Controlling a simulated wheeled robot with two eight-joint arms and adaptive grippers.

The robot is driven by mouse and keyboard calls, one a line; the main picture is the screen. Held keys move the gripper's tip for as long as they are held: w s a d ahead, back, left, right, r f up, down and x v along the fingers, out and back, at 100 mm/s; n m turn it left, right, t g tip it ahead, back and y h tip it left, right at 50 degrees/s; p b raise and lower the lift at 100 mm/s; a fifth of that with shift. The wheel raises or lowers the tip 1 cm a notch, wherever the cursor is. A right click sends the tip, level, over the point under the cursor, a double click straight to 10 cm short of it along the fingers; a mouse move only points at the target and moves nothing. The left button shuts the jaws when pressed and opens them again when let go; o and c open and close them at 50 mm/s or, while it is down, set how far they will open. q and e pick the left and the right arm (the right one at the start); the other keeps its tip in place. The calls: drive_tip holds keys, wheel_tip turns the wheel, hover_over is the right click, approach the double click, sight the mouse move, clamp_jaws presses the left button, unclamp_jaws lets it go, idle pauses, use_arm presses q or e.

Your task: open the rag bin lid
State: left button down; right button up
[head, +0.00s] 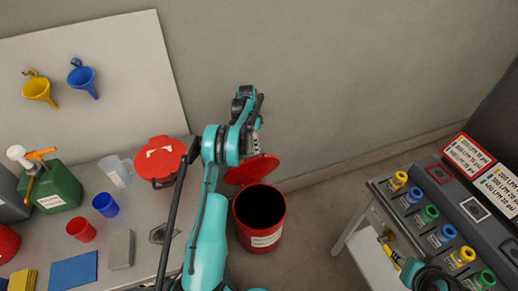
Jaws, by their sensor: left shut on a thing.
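The rag bin (239,217) is a red round bin with a pale label, standing on the floor just right of the bench. Its mouth is open and dark inside. Its red lid (251,171) is tilted up at the back of the bin, near the wall. My left gripper (254,151) is above the lid and meets its upper edge, shut on it. The exact contact is partly hidden by the gripper and wrist. My left arm passes in front of the bench's right end, left of the bin.
The grey bench (133,208) at left holds a red round container (160,158), a green can (57,188), cups and a jug (115,171). A cart (372,215) with several coloured caps stands at right. Floor is free between bin and cart.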

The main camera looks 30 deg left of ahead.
use_arm(q)
drive_tip(key=shift+a+f, duration=0.45)
drive_tip(key=shift+f, duration=0.25)
drive_tip(key=c, duration=1.7)
unclamp_jaws()
drive_tip(key=shift+w+f, duration=0.1)
drive_tip(key=shift+o, duration=1)
drive_tip(key=shift+w+a+f, duration=0.2)
drive_tip(key=shift+f, duration=0.1)
drive_tip(key=shift+o, duration=0.9)
drive_tip(key=shift+w+a+f, duration=0.1)
drive_tip(key=shift+r, duration=0.25)
drive_tip(key=shift+c, duration=1.3)
drive_tip(key=v, duration=1.2)
drive_tip(key=shift+d+r, duration=0.25)
drive_tip(key=shift+d, duration=0.15)
